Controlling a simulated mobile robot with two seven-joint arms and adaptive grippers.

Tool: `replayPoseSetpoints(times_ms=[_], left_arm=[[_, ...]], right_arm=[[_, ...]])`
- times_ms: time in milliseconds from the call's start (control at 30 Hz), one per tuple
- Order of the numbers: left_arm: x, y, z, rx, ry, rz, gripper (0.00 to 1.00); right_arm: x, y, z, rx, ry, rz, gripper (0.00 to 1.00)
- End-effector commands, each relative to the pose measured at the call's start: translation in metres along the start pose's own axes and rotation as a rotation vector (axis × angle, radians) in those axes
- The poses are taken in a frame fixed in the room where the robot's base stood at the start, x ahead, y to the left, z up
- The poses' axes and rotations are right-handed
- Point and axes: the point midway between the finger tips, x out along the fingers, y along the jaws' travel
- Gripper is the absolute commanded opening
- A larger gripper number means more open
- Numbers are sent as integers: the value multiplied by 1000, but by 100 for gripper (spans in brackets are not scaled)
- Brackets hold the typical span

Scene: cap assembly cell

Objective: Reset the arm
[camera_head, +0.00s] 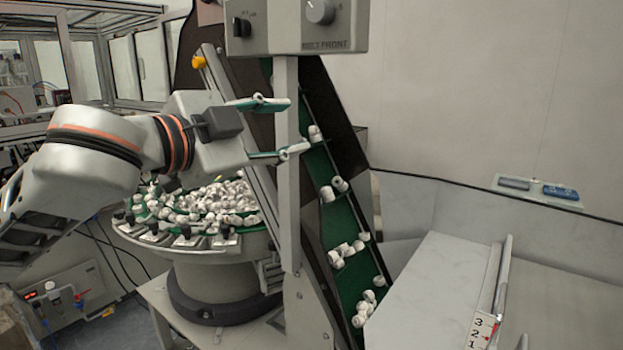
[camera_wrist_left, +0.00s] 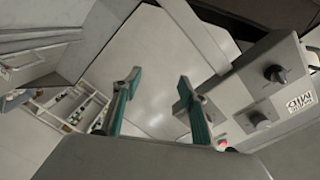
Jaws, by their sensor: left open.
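My left arm comes in from the left in the head view. Its gripper (camera_head: 280,127) is open, with two teal-backed fingers spread apart and nothing between them. It is held in the air beside the grey post below the control box, in front of the inclined conveyor. In the left wrist view the same gripper (camera_wrist_left: 158,98) shows two separated fingers with an empty gap over pale grey panels. My right gripper is not in view.
A control box (camera_head: 297,26) with knobs sits on a grey post (camera_head: 287,190). A green inclined conveyor (camera_head: 343,225) carries white caps. A round feeder bowl (camera_head: 250,240) is full of caps. A grey chute (camera_head: 430,290) stands at right. The wrist view shows another control box (camera_wrist_left: 262,90).

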Motion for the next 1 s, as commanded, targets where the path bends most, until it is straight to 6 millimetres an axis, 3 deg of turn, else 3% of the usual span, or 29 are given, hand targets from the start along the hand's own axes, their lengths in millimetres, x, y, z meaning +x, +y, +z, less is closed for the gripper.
replayPoseSetpoints(times_ms=[33,267,567,767,1000], left_arm=[[5,16,12,-24,-6,8,42],[12,67,70,-114,-69,-10,42],[-3,138,162,-242,-234,-47,42],[-35,194,231,-319,-401,-63,42],[-104,270,313,-382,-660,-60,42]], right_arm=[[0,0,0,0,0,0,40],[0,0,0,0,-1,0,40],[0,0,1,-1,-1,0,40],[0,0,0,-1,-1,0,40],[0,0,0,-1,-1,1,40]])
